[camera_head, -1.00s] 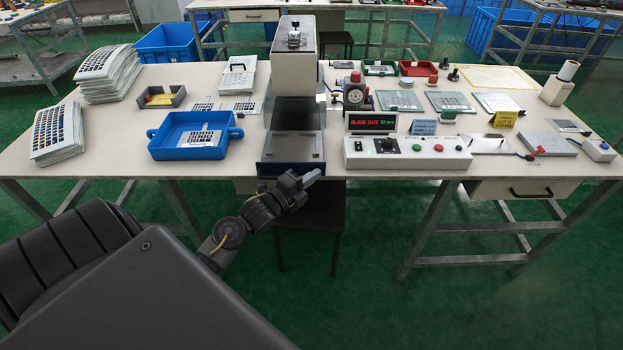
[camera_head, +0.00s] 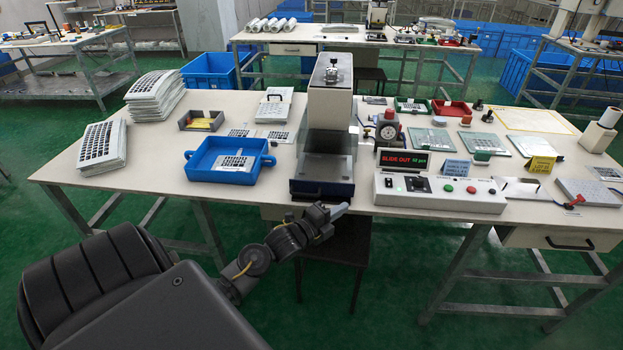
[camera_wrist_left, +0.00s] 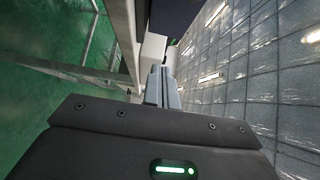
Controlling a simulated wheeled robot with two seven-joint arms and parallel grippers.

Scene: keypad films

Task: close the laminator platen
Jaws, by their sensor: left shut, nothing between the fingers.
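The laminator (camera_head: 330,100) stands on the work table, a tall cream and dark housing. Its slide-out platen (camera_head: 322,187) sticks out at the table's front edge, with a dark blue front. The red display (camera_head: 403,159) beside it reads "SLIDE OUT". My left gripper (camera_head: 340,210) is shut and empty, in front of and just below the platen's front, pointing right; I cannot tell if they touch. In the left wrist view the shut fingers (camera_wrist_left: 162,88) show with a dark surface beyond them. My right gripper is not in view.
A control box with buttons (camera_head: 440,194) sits right of the platen. A blue tray (camera_head: 205,181) holding a keypad sheet lies left of it. A stool (camera_head: 345,250) stands under the table. The green floor in front is clear.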

